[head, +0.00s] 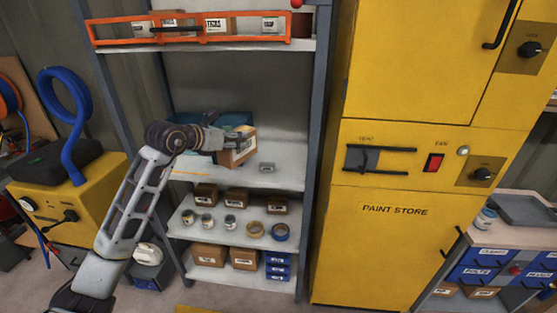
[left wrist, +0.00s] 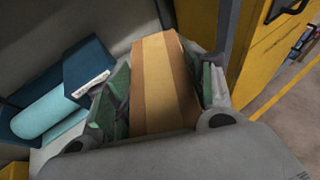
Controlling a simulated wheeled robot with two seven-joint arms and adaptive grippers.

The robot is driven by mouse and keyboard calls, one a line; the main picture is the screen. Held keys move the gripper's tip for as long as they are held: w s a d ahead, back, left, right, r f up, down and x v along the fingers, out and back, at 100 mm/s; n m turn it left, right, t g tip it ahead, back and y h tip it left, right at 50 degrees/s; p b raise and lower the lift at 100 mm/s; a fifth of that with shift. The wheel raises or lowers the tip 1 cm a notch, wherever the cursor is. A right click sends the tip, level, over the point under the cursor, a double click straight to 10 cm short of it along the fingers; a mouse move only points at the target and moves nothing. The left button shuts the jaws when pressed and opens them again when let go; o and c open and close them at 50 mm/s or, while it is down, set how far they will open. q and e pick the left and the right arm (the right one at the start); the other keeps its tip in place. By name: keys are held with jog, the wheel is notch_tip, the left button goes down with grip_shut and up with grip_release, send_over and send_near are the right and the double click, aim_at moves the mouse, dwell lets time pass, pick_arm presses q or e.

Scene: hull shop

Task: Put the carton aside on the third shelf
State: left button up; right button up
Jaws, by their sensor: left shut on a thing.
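The carton (head: 240,148) is a brown cardboard box with a pale label, at the shelf level below the orange-railed one. My left gripper (head: 222,139) reaches in from the left and is shut on it. In the left wrist view the carton (left wrist: 160,85) shows its tan top with a lighter tape strip, between two green-padded fingers. The carton is over the shelf board (head: 285,177); I cannot tell whether it touches the board. My right gripper is in neither view.
A blue bin (left wrist: 84,68) with a teal roll (left wrist: 45,108) stands left of the carton. A small grey item (head: 267,167) lies to its right. A grey rack post (head: 312,130) and a yellow paint cabinet (head: 400,250) bound the right. Lower shelves hold boxes, cans and tape.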

pick_arm(q)
jog(key=f, duration=0.3)
jog(key=w+a+f, duration=0.1)
jog(key=f, duration=0.1)
jog(key=shift+s+a+f+n+y, duration=0.1)
jog(key=shift+a+f+n+y, duration=0.05)
jog(key=shift+f, duration=0.35)
jog(key=shift+s+a+f+n+y, duration=0.1)
jog(key=shift+a+f+n+y, duration=0.05)
jog(key=shift+f, duration=0.3)
